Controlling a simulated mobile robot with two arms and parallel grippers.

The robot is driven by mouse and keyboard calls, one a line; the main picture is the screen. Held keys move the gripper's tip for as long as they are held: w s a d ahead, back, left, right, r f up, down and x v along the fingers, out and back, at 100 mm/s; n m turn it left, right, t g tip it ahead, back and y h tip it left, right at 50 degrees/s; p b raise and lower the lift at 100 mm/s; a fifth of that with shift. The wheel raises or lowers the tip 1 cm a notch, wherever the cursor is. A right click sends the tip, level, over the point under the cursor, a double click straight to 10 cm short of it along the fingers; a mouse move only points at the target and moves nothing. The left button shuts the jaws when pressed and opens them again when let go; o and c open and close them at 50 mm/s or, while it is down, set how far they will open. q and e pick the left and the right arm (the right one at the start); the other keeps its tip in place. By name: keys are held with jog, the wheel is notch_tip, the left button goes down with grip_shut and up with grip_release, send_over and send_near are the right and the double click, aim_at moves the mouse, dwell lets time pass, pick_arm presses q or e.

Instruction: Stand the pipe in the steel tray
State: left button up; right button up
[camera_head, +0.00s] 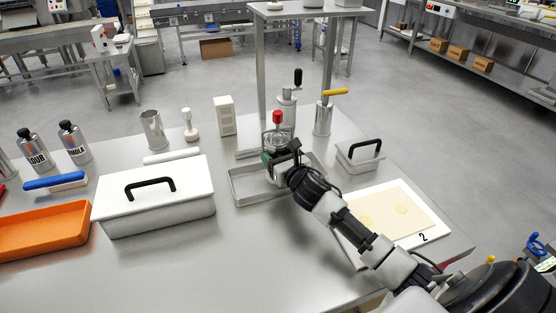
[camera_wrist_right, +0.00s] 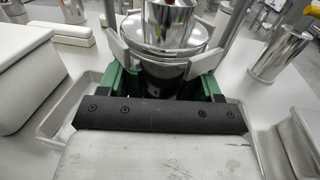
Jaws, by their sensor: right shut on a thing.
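A steel pipe (camera_head: 277,137) with a red top stands upright in my right gripper (camera_head: 277,156). In the wrist view the pipe (camera_wrist_right: 172,35) shows as a shiny cylinder with a wide round rim, and the fingers (camera_wrist_right: 165,66) are closed on it from both sides. The steel tray (camera_head: 238,190) is a shallow tray under and around the gripper; its rim also shows in the wrist view (camera_wrist_right: 68,108). The pipe is over the tray. Its lower end is hidden by the gripper, so I cannot tell whether it touches the tray floor. My left gripper is not in view.
Behind the tray stand a steel cylinder with a black handle (camera_head: 287,100) and one with a yellow handle (camera_head: 323,118). A white-lidded box (camera_head: 155,205) is left of it. A small lidded container (camera_head: 358,156) and a white board (camera_head: 425,237) are right. The front table is clear.

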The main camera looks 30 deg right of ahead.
jog(key=shift+f, duration=0.55)
jog(key=shift+f, duration=0.2)
jog(key=o, duration=1.2)
jog(key=shift+r, duration=0.2)
jog(key=s, duration=1.2)
jog(key=shift+a, duration=0.35)
jog(key=shift+f, duration=0.1)
